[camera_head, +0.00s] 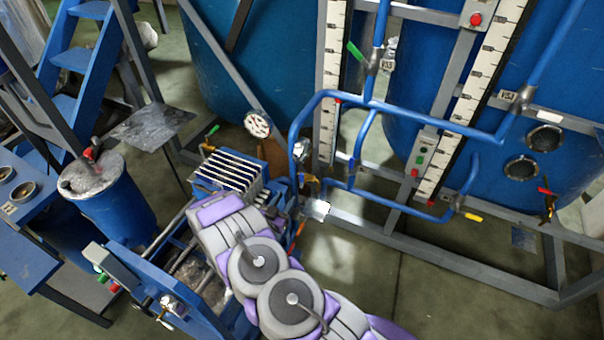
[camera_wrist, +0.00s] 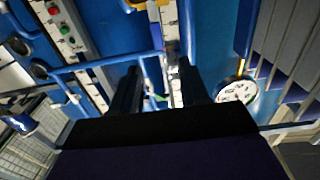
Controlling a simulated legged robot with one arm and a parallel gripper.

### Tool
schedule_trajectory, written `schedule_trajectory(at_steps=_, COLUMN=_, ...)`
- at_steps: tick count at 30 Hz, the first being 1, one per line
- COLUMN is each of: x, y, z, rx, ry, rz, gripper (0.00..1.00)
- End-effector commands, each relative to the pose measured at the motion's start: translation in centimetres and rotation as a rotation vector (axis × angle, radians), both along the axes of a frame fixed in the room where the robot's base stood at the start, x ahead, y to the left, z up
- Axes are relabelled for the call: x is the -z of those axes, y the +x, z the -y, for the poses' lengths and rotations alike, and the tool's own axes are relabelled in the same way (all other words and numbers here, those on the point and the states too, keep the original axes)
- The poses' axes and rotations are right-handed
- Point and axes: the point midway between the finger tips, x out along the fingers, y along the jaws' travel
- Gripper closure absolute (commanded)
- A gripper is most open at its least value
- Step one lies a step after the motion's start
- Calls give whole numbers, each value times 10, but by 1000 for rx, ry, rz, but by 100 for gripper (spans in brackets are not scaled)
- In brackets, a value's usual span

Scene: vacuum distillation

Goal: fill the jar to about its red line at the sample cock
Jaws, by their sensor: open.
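My gripper (camera_wrist: 162,82) is open in the wrist view, its two dark fingers apart with nothing held between them. Pipes, a scale strip and a green valve handle (camera_wrist: 160,97) show behind the gap. In the head view my arm reaches from the lower right towards the plate stack, and I cannot make out the fingers there. I cannot clearly identify the jar or its red line. A small pale object (camera_head: 318,209) stands at the pipe frame's left end, too small to name. Several cocks have coloured handles, including a yellow one (camera_head: 472,216); I cannot tell which is the sample cock.
Blue pipes (camera_head: 455,125) and scale strips run before large blue tanks (camera_head: 555,55). A round gauge (camera_head: 257,124) and a plate stack (camera_head: 228,170) are close to my arm. A blue drum (camera_head: 110,198) and stairs (camera_head: 75,58) stand left. The floor (camera_head: 450,295) at lower right is clear.

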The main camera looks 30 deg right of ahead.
Motion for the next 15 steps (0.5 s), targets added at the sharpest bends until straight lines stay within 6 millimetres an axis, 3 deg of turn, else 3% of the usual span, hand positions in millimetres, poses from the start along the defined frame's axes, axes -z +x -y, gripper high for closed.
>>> schedule_trajectory(at_steps=15, x=0, y=52, z=70, rx=5, ry=0, rz=4, gripper=55)
